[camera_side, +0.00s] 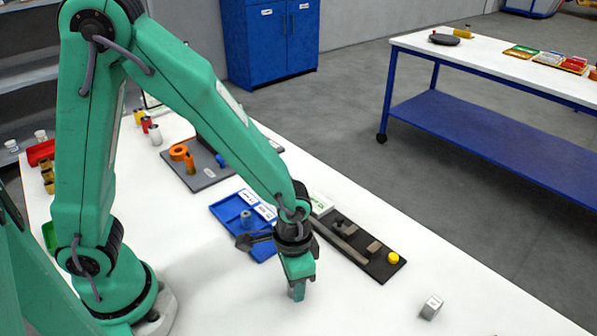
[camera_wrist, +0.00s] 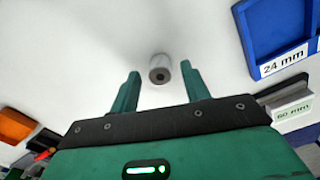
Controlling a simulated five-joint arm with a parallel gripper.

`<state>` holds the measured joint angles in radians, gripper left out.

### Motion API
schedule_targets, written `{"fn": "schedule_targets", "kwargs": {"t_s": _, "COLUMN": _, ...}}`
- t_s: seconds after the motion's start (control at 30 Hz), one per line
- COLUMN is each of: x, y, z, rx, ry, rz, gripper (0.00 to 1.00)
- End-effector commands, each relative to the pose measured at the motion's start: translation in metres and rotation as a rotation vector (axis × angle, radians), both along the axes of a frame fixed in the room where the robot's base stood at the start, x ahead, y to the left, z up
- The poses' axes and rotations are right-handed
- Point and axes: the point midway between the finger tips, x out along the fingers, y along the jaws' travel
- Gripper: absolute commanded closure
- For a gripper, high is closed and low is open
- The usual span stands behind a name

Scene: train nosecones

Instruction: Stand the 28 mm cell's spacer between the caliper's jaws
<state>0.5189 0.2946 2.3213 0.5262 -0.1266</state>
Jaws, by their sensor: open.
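My gripper (camera_side: 297,291) is open, pointing down low over the white table, left of the caliper. In the wrist view a small grey cylindrical spacer with a dark hole (camera_wrist: 160,68) stands between the tips of my open fingers (camera_wrist: 161,80), with gaps on both sides. Another grey spacer (camera_side: 247,217) stands in the blue celled tray (camera_side: 222,208). One cell label reads 24 mm (camera_wrist: 284,60) in the wrist view; I cannot read a 28 mm label. The caliper (camera_side: 350,240) lies on a dark board (camera_side: 380,272), partly behind my wrist. Its jaw gap is hard to make out.
A yellow knob (camera_side: 393,258) is at the board's near end. A green-white card (camera_side: 321,204) stands by its far end. A small metal block (camera_side: 431,306) sits at the right. A grey board with orange parts (camera_side: 205,178) lies farther back. The table front is mostly clear.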

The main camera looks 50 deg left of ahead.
Motion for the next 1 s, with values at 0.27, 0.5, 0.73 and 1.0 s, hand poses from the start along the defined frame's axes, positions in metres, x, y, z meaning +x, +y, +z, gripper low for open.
{"fn": "schedule_targets", "kwargs": {"t_s": 0.27, "x": 0.001, "y": 0.0, "z": 0.035, "rx": -0.003, "ry": -0.005, "rz": 0.0, "gripper": 0.53}}
{"fn": "schedule_targets", "kwargs": {"t_s": 0.5, "x": 0.001, "y": 0.0, "z": 0.068, "rx": -0.003, "ry": -0.004, "rz": 0.0, "gripper": 0.53}}
{"fn": "schedule_targets", "kwargs": {"t_s": 0.73, "x": 0.0, "y": 0.0, "z": 0.094, "rx": -0.001, "ry": -0.003, "rz": 0.0, "gripper": 0.53}}
{"fn": "schedule_targets", "kwargs": {"t_s": 1.0, "x": 0.0, "y": 0.0, "z": 0.103, "rx": 0.0, "ry": -0.001, "rz": 0.0, "gripper": 0.53}}
